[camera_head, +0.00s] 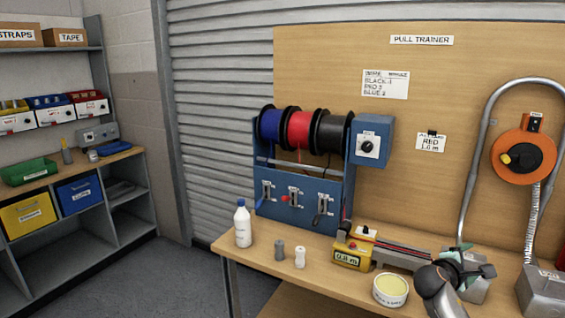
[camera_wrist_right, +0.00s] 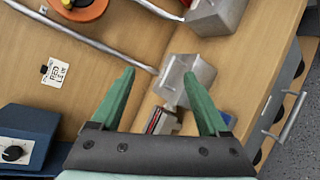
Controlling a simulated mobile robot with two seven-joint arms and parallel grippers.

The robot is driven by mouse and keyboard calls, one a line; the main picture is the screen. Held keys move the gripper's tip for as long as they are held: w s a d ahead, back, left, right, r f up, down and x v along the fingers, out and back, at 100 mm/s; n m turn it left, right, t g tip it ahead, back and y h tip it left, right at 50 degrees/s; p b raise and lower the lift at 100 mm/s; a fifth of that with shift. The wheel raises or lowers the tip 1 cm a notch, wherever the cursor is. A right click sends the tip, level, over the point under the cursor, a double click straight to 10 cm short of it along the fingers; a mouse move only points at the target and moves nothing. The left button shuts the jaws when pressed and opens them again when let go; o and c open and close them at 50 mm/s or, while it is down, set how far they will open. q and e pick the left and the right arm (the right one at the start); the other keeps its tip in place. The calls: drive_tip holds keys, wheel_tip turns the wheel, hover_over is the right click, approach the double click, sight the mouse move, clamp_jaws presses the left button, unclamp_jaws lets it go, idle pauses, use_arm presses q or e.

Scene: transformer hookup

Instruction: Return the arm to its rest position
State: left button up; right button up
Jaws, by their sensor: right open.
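My right gripper (camera_head: 466,256) is at the lower right of the head view, above the right part of the workbench. Its dark wrist covers some of the bench and part of a grey metal block (camera_head: 480,287). In the right wrist view the green fingers of the gripper (camera_wrist_right: 159,73) are spread wide with nothing between them. The grey block (camera_wrist_right: 188,78) shows beyond and below the fingertips there. My left gripper is in neither view.
The workbench (camera_head: 315,262) carries a white bottle (camera_head: 243,226), two small bottles, a yellow measuring unit (camera_head: 352,255) and a tub (camera_head: 390,289). Behind stand the spool rack (camera_head: 300,190) and a bent metal tube with an orange reel (camera_head: 524,155). Shelves are at the left.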

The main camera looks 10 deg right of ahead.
drive_tip(key=w+a+r+m+t+y, duration=0.4)
drive_tip(key=w+a+m+t+y, duration=0.6)
drive_tip(key=a, duration=0.5)
drive_tip(key=s+a+f+g+y, duration=0.1)
drive_tip(key=s+a+f+g, duration=0.1)
drive_tip(key=s+a+f, duration=0.3)
drive_tip(key=s+a+f+g+y, duration=0.1)
drive_tip(key=s+a+f, duration=0.4)
drive_tip(key=s+f, duration=0.7)
drive_tip(key=s+a+f+n+g+y, duration=0.1)
drive_tip(key=s+a+f+g+y, duration=0.1)
drive_tip(key=s+a+f, duration=0.3)
drive_tip(key=s+f, duration=0.4)
drive_tip(key=f, duration=0.2)
drive_tip(key=shift+a+f+g+y, duration=0.2)
drive_tip(key=shift+f+g+y, duration=0.1)
drive_tip(key=shift+f+y, duration=0.1)
drive_tip(key=s+a+f, duration=0.1)
drive_tip(key=s, duration=0.3)
drive_tip(key=s+a+f+g, duration=0.1)
drive_tip(key=s+a, duration=0.1)
drive_tip(key=s, duration=0.3)
drive_tip(key=s+a+f+g, duration=0.1)
drive_tip(key=s, duration=0.4)
drive_tip(key=shift+a+f+m+y, duration=0.15)
drive_tip(key=shift+f+m+y, duration=0.05)
drive_tip(key=shift+m+y, duration=0.2)
